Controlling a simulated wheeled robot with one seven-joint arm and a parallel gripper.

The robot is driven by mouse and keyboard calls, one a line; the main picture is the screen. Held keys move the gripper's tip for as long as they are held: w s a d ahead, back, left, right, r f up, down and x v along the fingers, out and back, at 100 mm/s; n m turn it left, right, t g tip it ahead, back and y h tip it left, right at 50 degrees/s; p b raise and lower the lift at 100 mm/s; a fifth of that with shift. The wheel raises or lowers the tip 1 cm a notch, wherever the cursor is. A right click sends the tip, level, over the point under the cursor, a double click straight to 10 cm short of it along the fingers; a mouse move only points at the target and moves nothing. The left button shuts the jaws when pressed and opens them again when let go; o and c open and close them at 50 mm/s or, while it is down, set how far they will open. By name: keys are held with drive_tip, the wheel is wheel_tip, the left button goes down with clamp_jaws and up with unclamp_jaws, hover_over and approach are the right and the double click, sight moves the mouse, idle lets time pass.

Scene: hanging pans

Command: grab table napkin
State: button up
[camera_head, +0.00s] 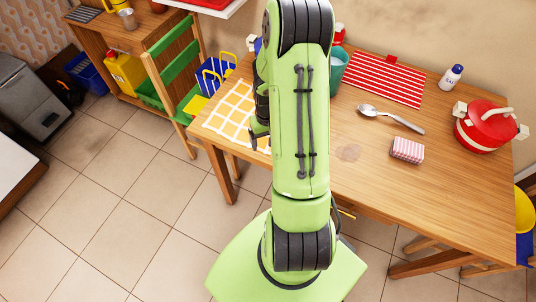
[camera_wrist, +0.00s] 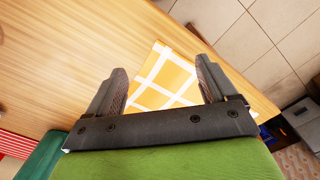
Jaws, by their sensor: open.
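A yellow cloth napkin with a white grid (camera_head: 230,112) lies flat at the left end of the wooden table. In the wrist view the napkin (camera_wrist: 165,82) shows between and beyond my two fingers; its near part is hidden behind my gripper. My gripper (camera_head: 256,138) is over the napkin's right side in the head view, partly hidden by my arm. In the wrist view my gripper (camera_wrist: 162,70) is open, with nothing held between the fingers. I cannot tell its exact height above the cloth.
The wooden table (camera_head: 340,168) also bears a red-and-white striped cloth (camera_head: 385,80), a spoon (camera_head: 391,119), a pink striped block (camera_head: 407,150), a red pot (camera_head: 484,126), a salt bottle (camera_head: 451,77) and a teal cup (camera_head: 338,70). A green-backed chair (camera_head: 172,62) stands left.

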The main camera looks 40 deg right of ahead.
wheel_tip(320, 180, down, 4)
drive_tip(key=shift+b, duration=1.25)
drive_tip(key=shift+r, duration=0.15)
clamp_jaws()
wheel_tip(320, 180, up, 31)
drive_tip(key=p, duration=2.3)
wheel_tip(320, 180, up, 8)
drive_tip(key=p, duration=0.4)
hover_over(268, 151)
